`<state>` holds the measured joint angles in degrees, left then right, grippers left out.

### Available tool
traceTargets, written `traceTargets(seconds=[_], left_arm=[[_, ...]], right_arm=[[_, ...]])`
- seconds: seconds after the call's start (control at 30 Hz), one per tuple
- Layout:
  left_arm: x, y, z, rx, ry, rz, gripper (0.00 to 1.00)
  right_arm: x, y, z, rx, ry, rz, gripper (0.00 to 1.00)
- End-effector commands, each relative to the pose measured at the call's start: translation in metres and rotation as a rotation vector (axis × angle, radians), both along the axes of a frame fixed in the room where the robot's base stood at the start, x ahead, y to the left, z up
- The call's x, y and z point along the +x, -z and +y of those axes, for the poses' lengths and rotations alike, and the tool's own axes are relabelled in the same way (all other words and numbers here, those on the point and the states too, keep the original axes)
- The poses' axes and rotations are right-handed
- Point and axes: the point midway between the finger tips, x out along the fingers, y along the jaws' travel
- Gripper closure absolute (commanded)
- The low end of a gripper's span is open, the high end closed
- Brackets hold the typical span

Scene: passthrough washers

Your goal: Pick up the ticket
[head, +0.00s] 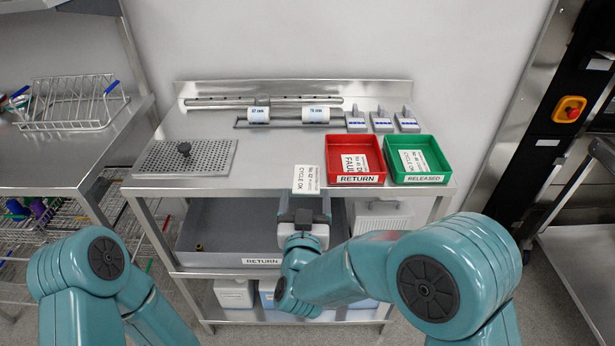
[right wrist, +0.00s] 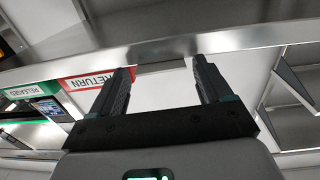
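The ticket (head: 306,179) is a small white card with black print reading "CYCLE OK". In the head view it is at the front edge of the steel table, left of the red tray. My right gripper (head: 304,211) is just in front of this edge, close below the ticket in the picture. In the right wrist view the fingers of my right gripper (right wrist: 164,85) are apart. The ticket cannot be made out clearly between them there. My left arm shows at the lower left of the head view, but its gripper is not seen.
A red RETURN tray (head: 372,143) and a green RELEASED tray (head: 433,150) each hold a white card. A perforated plate (head: 210,155) lies left on the table. White rolls (head: 258,115) and grey devices stand behind. A grey bin (head: 218,240) is below the tabletop.

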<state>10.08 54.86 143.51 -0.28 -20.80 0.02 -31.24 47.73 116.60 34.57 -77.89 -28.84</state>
Motion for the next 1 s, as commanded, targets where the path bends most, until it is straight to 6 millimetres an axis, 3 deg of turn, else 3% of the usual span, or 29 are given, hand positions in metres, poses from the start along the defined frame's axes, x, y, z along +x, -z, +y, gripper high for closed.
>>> traceTargets(seconds=[0.03,0.1,0.13,0.5,0.67,0.87,1.0], left_arm=[[0.0,0.0,0.0,0.0,0.0,0.0,0.71],[0.0,0.0,0.0,0.0,0.0,0.0,0.71],[0.0,0.0,0.0,0.0,0.0,0.0,0.71],[0.0,0.0,0.0,0.0,0.0,0.0,0.71],[0.0,-0.002,0.0,0.0,0.0,0.0,0.71],[0.0,-0.006,0.0,0.0,0.0,0.0,0.71],[0.0,-0.012,0.0,0.0,0.0,0.0,0.71]], right_arm=[[0.0,0.0,0.0,0.0,0.0,0.0,0.39],[0.0,0.0,0.0,0.0,0.0,0.0,0.62],[0.0,0.0,0.0,0.0,0.0,0.0,0.66],[0.003,-0.001,-0.001,0.0,0.0,-0.001,0.67],[0.004,-0.012,-0.001,0.001,0.0,-0.002,0.67],[0.004,-0.052,-0.001,0.004,0.001,-0.006,0.67],[0.003,-0.096,-0.001,0.006,-0.001,-0.007,0.67]])
